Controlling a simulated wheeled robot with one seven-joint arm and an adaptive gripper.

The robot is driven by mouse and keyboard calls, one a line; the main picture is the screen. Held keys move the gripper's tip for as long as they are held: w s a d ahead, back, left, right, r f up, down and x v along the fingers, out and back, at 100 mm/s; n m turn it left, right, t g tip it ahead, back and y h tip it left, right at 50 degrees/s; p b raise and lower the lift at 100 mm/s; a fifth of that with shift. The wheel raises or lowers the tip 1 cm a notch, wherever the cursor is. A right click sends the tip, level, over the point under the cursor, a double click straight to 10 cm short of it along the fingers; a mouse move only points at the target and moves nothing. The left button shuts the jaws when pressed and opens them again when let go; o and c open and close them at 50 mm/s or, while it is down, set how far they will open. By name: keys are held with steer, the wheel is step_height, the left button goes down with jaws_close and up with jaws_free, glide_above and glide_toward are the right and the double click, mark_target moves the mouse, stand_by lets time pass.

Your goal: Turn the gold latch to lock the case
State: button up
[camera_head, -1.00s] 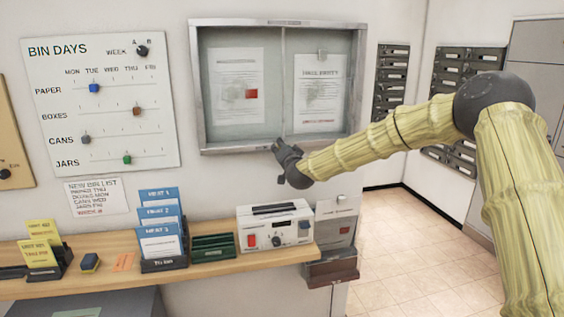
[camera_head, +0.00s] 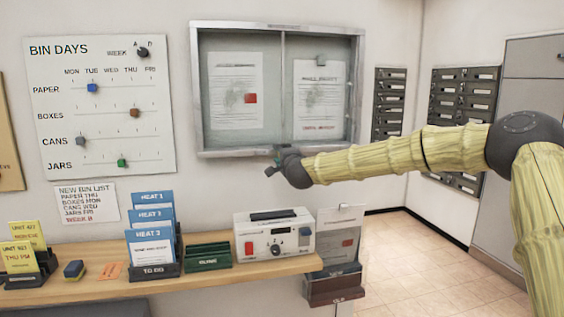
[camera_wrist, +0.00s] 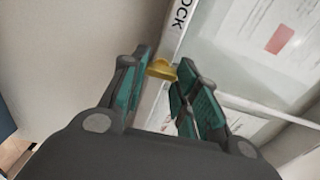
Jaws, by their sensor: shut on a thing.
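The wall case (camera_head: 203,90) is a grey-framed glass cabinet with two papers inside, and its front looks closed. In the wrist view, the gold latch (camera_wrist: 160,69) sits at the lower frame, near black lettering that ends in "OCK". My gripper (camera_wrist: 164,68) has its teal-padded fingers on either side of the latch and is shut on it. In the head view my gripper (camera_head: 274,167) is at the bottom edge of the case, and it hides the latch there.
A wooden shelf (camera_head: 110,288) below carries a white device (camera_head: 272,220), blue leaflets (camera_head: 150,245) and a green tray (camera_head: 207,257). A bin-days board (camera_head: 60,120) hangs at the left. Dark mailboxes (camera_head: 462,105) are at the right, with open floor before them.

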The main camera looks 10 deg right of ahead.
steer(key=shift+f+m, duration=0.1)
steer(key=shift+m, duration=0.3)
steer(key=o, duration=1)
steer(key=shift+d, duration=0.1)
steer(key=shift+s, duration=0.15)
steer(key=s, duration=1.1)
steer(key=shift+s, duration=0.35)
